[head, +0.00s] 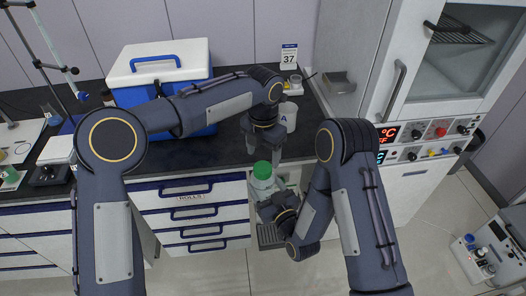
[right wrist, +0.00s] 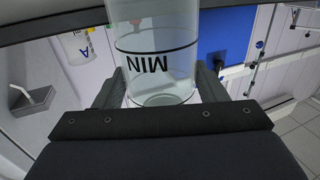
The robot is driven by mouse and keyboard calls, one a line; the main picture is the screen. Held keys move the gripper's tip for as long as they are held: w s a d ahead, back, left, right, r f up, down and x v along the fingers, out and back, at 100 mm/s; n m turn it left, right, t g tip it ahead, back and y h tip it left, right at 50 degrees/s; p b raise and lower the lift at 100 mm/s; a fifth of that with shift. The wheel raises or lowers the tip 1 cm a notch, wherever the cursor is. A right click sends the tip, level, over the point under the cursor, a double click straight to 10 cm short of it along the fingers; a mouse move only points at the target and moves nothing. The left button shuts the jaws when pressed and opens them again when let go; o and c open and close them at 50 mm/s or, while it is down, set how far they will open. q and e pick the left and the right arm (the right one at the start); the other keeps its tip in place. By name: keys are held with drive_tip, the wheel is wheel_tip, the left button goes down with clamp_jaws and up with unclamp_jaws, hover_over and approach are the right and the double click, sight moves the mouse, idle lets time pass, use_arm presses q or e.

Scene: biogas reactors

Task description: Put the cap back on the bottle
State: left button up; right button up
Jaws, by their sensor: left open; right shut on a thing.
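A clear bottle (head: 262,184) stands upright in front of the counter edge, with a green cap (head: 263,169) on its top; whether the cap is fully seated cannot be told. My right gripper (head: 270,198) is shut on the bottle's body. In the right wrist view the bottle (right wrist: 155,55) sits between the fingers of my right gripper (right wrist: 160,92), with an upside-down MIN mark and clear liquid; its cap is out of that view. My left gripper (head: 263,155) is open and empty, pointing down just above the cap, apart from it.
A white container marked A (head: 288,113) stands on the dark counter (head: 225,150) behind my left gripper. A blue cooler box (head: 200,95) with a white lid is at the left. An oven-like cabinet (head: 405,80) stands at the right. Drawers (head: 195,215) lie below the counter.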

use_arm(q)
drive_tip(key=n, duration=0.6)
drive_tip(key=shift+r+n, duration=0.3)
drive_tip(key=shift+n, duration=0.1)
drive_tip(key=n, duration=0.7)
drive_tip(key=shift+r+n, duration=0.25)
drive_tip(key=shift+n, duration=0.05)
drive_tip(key=n, duration=0.5)
drive_tip(key=shift+r, duration=0.2)
drive_tip(key=n, duration=0.5)
drive_tip(key=shift+r, duration=0.15)
drive_tip(key=n, duration=0.2)
drive_tip(key=shift+r+n, duration=0.1)
drive_tip(key=shift+n, duration=0.3)
drive_tip(key=n, duration=0.4)
drive_tip(key=shift+r+n, duration=0.15)
drive_tip(key=shift+n, duration=0.25)
drive_tip(key=n, duration=0.5)
drive_tip(key=shift+r, duration=0.15)
drive_tip(key=n, duration=0.4)
drive_tip(key=shift+r, duration=0.15)
drive_tip(key=n, duration=0.4)
drive_tip(key=shift+r, duration=0.15)
